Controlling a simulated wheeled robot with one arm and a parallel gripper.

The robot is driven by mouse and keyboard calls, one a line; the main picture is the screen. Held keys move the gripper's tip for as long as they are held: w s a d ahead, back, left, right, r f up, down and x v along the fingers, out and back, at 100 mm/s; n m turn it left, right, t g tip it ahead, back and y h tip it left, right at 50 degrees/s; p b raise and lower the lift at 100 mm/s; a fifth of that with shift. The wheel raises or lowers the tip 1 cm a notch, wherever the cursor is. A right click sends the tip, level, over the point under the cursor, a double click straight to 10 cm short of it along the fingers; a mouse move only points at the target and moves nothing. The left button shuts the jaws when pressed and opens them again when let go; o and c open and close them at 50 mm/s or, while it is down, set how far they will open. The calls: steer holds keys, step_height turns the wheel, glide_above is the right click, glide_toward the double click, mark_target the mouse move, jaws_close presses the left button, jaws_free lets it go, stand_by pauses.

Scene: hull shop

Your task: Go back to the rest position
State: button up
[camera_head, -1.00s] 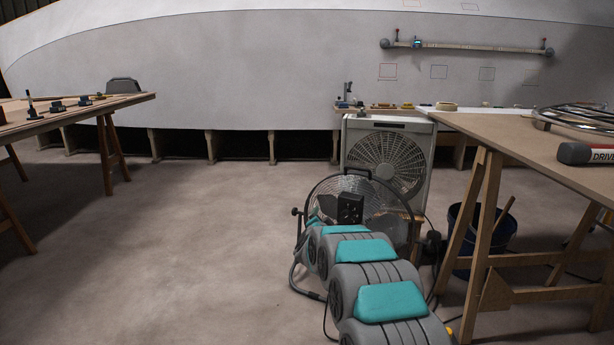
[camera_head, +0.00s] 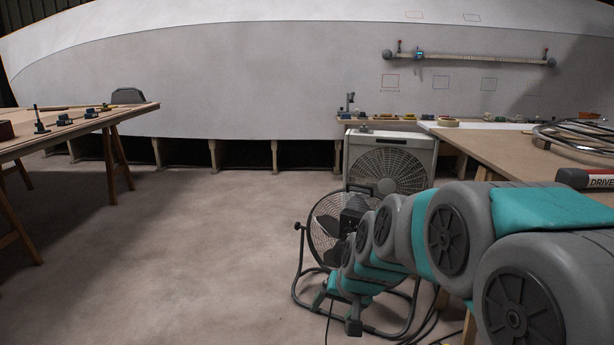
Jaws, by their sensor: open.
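My arm, grey with teal covers, reaches from the lower right toward the middle of the view and bends down at its far end. My gripper (camera_head: 354,326) hangs small and dark at that end, low in front of the round floor fan (camera_head: 325,222). It is open, with nothing seen in it. Its fingers are too small to make out clearly. My arm hides part of the fan and part of the right table.
A white box fan (camera_head: 375,140) stands behind the floor fan. The left table (camera_head: 75,128) holds small tools. Cables lie by the fan. The middle floor (camera_head: 190,240) is clear.

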steer(key=s+d+g+h+p, duration=0.1)
steer(key=s+d+g, duration=0.1)
steer(key=s, duration=0.8)
steer(key=s+d+n+g, duration=0.1)
steer(key=s+d, duration=0.3)
steer(key=s, duration=0.7)
steer(key=s+d+n+g+h+p, duration=0.1)
steer(key=s+d+g, duration=0.2)
steer(key=s, duration=0.8)
steer(key=shift+s+d+r+g+h+p, duration=0.25)
steer(key=shift+r+g+h+p, duration=0.05)
steer(key=shift+r+g, duration=0.1)
steer(key=shift+c, duration=0.4)
